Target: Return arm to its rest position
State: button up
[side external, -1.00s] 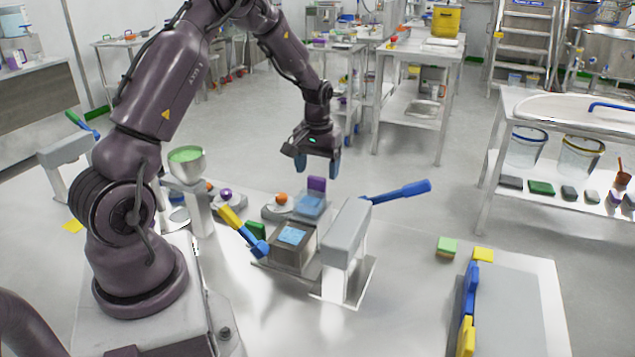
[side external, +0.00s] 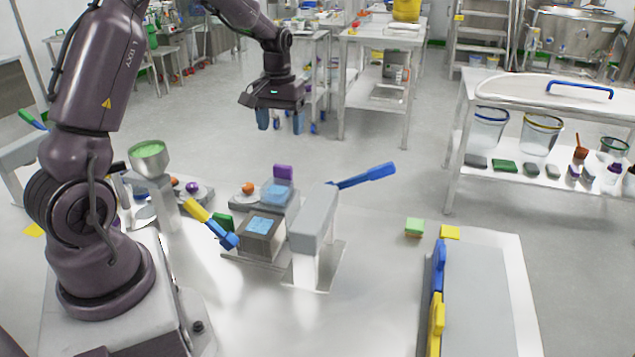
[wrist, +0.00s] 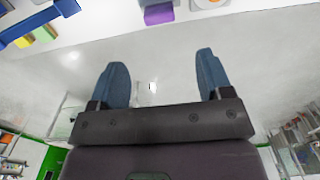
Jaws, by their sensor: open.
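My gripper (side external: 281,120) hangs from the raised arm beyond the far edge of the worktable, in the side external view. Its two blue fingers point down, stand apart and hold nothing. In the wrist view the gripper (wrist: 162,82) also shows both fingers spread with only pale floor between them. The purple block (side external: 283,172) on the table is below the gripper and apart from it. The purple block also shows in the wrist view (wrist: 159,14), at the top edge.
On the worktable (side external: 380,290) stand a grey press with a blue handle (side external: 365,176), a metal box with a blue top (side external: 262,235) and a bowl of green material (side external: 149,158). A grey board (side external: 487,295) lies at right. A steel shelf bench (side external: 455,150) stands behind right.

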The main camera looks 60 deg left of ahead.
jog(key=s+d+r+m+t, duration=0.2)
jog(key=s+d+r+m, duration=0.1)
jog(key=d, duration=0.5)
jog(key=s+d+r+m+t, duration=0.1)
jog(key=s+d+r+m, duration=0.2)
jog(key=s+d+r, duration=0.3)
jog(key=s+d+r+m+t, duration=0.2)
jog(key=s+d+r, duration=0.2)
jog(key=s+d, duration=0.3)
jog(key=d, duration=0.2)
jog(key=shift+s+d+r+m+t, duration=0.2)
jog(key=shift+s+d+m+t, duration=0.1)
jog(key=shift+s+d+m, duration=0.1)
